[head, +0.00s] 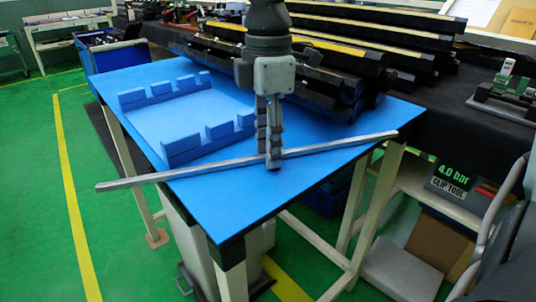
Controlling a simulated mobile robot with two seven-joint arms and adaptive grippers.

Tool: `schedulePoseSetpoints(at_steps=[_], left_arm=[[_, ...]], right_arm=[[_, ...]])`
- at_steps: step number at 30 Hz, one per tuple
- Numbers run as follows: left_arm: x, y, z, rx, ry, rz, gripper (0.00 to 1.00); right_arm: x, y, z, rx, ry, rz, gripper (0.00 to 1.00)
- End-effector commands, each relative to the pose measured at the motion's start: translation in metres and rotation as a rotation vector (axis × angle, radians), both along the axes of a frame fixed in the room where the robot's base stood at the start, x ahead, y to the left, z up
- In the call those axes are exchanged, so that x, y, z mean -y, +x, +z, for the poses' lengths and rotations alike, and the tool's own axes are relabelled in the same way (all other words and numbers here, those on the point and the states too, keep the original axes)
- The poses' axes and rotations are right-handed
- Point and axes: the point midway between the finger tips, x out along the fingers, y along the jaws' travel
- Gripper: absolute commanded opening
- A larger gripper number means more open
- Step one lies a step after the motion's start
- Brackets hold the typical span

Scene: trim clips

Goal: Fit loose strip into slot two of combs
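The loose strip (180,173) is a long, thin grey bar. It runs across the picture from lower left to upper right, and both ends reach past the blue table top. My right gripper (273,158) points down from the top centre and is shut on the strip near its middle. The far blue comb (165,89) and the near blue comb (208,141) stand on the table, left of the gripper. Their slots look empty. The strip lies on the near side of both combs, apart from them. My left gripper is not in view.
The blue table top (215,205) is bare in front of the near comb. Stacked dark bars with yellow strips (340,55) lie behind and to the right. A blue bin (110,50) is at back left. A shelf with a "CLIP TOOL" box (452,180) stands at right.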

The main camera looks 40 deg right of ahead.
Motion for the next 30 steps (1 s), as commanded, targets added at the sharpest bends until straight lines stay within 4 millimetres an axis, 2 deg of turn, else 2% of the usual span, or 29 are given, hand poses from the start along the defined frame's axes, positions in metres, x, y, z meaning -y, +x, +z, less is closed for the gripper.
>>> schedulePoseSetpoints(at_steps=[4, 12, 13, 30], left_arm=[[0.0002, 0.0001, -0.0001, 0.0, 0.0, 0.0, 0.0], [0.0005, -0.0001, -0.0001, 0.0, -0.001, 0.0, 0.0], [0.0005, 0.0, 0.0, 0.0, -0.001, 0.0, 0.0], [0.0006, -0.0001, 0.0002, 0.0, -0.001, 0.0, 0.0]], right_arm=[[0.0, 0.0001, 0.0001, 0.0, 0.0, 0.0, 0.35], [0.0, 0.0001, 0.0004, 0.0, 0.0, 0.0, 0.01], [0.0, 0.0001, 0.0004, 0.0, 0.0, 0.0, 0.0], [0.0038, 0.0011, 0.0023, 0.0, 0.0, -0.001, 0.0]])
